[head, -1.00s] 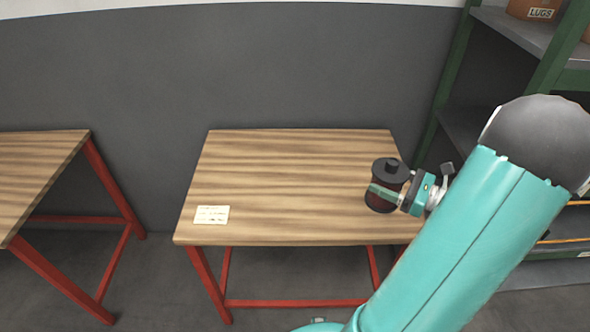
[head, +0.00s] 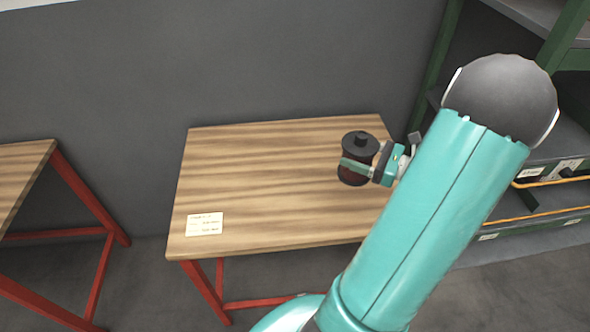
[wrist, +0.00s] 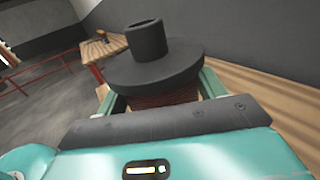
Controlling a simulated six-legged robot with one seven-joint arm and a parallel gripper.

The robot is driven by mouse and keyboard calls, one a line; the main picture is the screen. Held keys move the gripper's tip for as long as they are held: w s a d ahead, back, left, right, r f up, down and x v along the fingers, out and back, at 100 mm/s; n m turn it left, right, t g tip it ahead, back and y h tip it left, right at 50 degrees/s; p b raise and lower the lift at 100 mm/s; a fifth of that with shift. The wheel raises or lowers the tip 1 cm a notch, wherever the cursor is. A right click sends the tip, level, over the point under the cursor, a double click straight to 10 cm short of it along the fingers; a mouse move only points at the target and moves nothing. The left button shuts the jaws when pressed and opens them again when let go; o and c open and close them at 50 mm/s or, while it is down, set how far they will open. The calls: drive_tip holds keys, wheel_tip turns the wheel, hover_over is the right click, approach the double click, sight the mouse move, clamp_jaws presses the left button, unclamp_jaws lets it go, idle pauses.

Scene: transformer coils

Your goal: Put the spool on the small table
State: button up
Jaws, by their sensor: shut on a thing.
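The spool (head: 360,142) has dark flanges, a short dark hub on top and a reddish-brown winding. My gripper (head: 356,165) is shut around its winding and holds it upright. In the head view the spool shows over the right part of the small table (head: 260,180), a wood-topped table with red legs. Whether its bottom touches the top cannot be told. In the wrist view the spool (wrist: 152,62) stands between the fingers, with its upper flange and hub clear and its lower part hidden by my gripper.
A pale label card (head: 205,224) lies at the table's front left. Another wooden table (head: 22,170) stands to the left, across a gap. Green shelving (head: 560,60) rises on the right. A grey wall is behind.

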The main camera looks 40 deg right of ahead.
drive_tip(key=shift+w+a+f, duration=1.2)
drive_tip(key=shift+w+f, duration=0.6)
drive_tip(key=shift+f, duration=0.3)
drive_tip(key=shift+w+a+f, duration=1.25)
drive_tip(key=shift+w+f, duration=0.6)
drive_tip(key=shift+f, duration=0.25)
drive_tip(key=shift+w+a+f, duration=1.2)
drive_tip(key=shift+w+f, duration=0.6)
drive_tip(key=shift+f, duration=0.3)
drive_tip(key=o, duration=1.4)
drive_tip(key=shift+f, duration=0.15)
drive_tip(key=shift+s+d, duration=0.1)
drive_tip(key=shift+s, duration=0.1)
drive_tip(key=v, duration=1.1)
drive_tip(key=shift+s, duration=0.3)
